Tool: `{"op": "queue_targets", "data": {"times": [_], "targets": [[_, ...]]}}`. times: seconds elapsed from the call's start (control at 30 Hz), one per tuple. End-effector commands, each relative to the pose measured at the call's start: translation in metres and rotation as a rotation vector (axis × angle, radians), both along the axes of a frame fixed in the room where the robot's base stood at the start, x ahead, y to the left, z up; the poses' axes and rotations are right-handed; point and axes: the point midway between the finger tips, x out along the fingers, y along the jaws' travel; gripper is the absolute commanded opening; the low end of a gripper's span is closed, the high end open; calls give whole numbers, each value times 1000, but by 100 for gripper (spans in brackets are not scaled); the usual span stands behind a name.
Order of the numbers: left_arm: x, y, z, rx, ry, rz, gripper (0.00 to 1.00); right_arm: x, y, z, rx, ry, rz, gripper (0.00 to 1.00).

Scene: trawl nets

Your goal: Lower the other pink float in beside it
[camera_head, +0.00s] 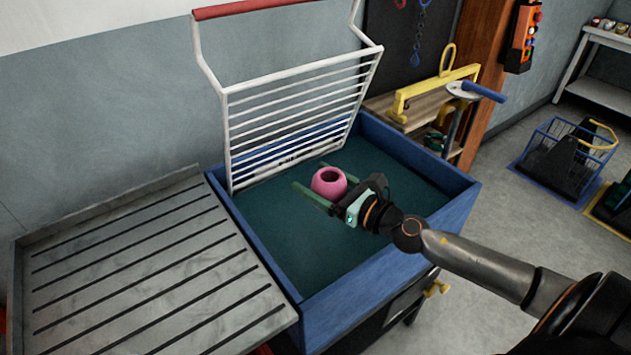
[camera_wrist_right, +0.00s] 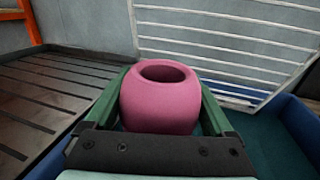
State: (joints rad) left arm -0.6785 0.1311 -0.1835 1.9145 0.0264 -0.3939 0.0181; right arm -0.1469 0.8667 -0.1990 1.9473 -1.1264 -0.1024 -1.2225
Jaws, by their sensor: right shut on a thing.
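A pink float (camera_head: 329,184), rounded with a hole in its top, is held between the green fingers of my right gripper (camera_head: 318,183). It sits upright in the right wrist view (camera_wrist_right: 161,105), with a finger along each side. The gripper is over the open blue tub (camera_head: 460,208), which has a dark green inside. I cannot tell how far the float is above the tub's bottom. No second pink float shows in either view. My left gripper is out of view.
A white barred lid (camera_head: 300,93) with a red handle stands raised at the tub's back. A grooved grey tray (camera_head: 140,270) adjoins the tub's left side. A yellow-handled rack (camera_head: 440,88) stands behind the tub's right side. The tub's front looks clear.

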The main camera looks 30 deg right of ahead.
Motion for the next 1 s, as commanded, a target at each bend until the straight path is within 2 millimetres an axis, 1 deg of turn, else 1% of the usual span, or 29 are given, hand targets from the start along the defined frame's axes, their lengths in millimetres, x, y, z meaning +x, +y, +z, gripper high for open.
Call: {"op": "queue_targets", "data": {"times": [0.03, 0.3, 0.37, 0.5, 0.63, 0.77, 1.0], "targets": [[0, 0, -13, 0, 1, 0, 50, 0, 0, -13, 1, 0, 0, 31], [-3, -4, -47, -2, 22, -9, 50, 0, 0, -46, 0, 0, 0, 31], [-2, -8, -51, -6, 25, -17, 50, 0, 0, -52, 0, 0, 0, 31], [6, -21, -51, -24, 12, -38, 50, 0, 0, -65, 0, 0, -1, 31], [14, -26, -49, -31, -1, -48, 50, 0, 0, -72, 0, 0, -1, 31], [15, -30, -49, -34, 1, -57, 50, 0, 0, -75, 0, 0, -1, 31], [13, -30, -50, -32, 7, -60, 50, 0, 0, -75, 0, 0, -1, 31]]}}
